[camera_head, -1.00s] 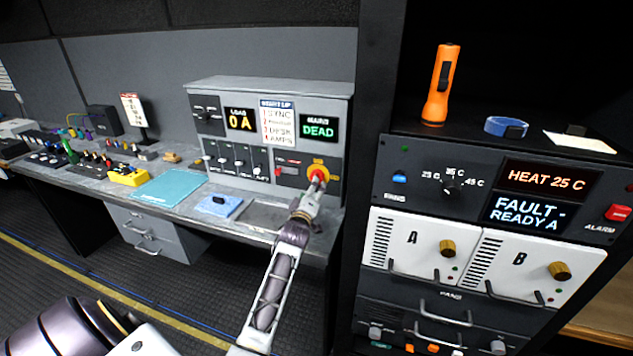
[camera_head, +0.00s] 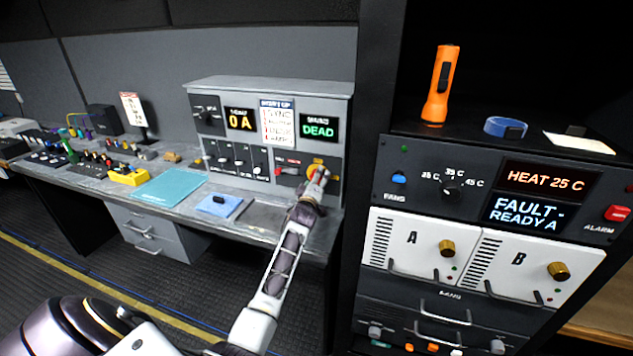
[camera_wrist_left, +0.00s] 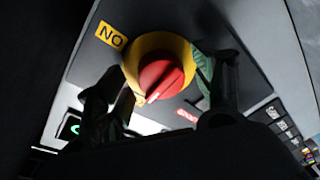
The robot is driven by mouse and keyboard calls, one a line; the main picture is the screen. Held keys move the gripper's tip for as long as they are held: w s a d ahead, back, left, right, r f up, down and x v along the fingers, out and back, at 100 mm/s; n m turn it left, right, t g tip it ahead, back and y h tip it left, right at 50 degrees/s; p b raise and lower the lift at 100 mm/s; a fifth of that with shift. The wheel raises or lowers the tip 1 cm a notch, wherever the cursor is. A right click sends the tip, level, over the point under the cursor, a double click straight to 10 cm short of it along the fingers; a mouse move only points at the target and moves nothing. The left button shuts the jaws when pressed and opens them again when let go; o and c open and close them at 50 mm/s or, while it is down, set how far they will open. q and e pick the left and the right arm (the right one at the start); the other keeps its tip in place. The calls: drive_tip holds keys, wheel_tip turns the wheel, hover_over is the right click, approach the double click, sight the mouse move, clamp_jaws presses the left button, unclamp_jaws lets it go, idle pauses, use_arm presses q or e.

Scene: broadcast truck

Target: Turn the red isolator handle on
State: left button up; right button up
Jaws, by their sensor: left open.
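The red isolator handle (camera_wrist_left: 160,78) sits on a round yellow base (camera_wrist_left: 148,52) on a dark panel plate. A yellow "ON" label (camera_wrist_left: 111,36) appears turned in the left wrist view, beside the base. The red handle's pointer end is toward the lower left there, away from that label. My left gripper (camera_wrist_left: 165,95) is open, with one finger on each side of the handle. Whether the fingers touch it cannot be told. In the head view my left gripper (camera_head: 318,176) covers most of the handle, and the yellow base (camera_head: 315,164) shows behind it. My right gripper is out of view.
The grey power panel (camera_head: 268,86) stands on the desk and its screens read "0 A" and "DEAD". A red switch (camera_head: 280,171) is left of the handle. A black rack (camera_head: 372,150) rises close on the right. A blue pad (camera_head: 220,204) lies on the desk in front.

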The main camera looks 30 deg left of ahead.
use_arm(q)
drive_tip(key=c, duration=1)
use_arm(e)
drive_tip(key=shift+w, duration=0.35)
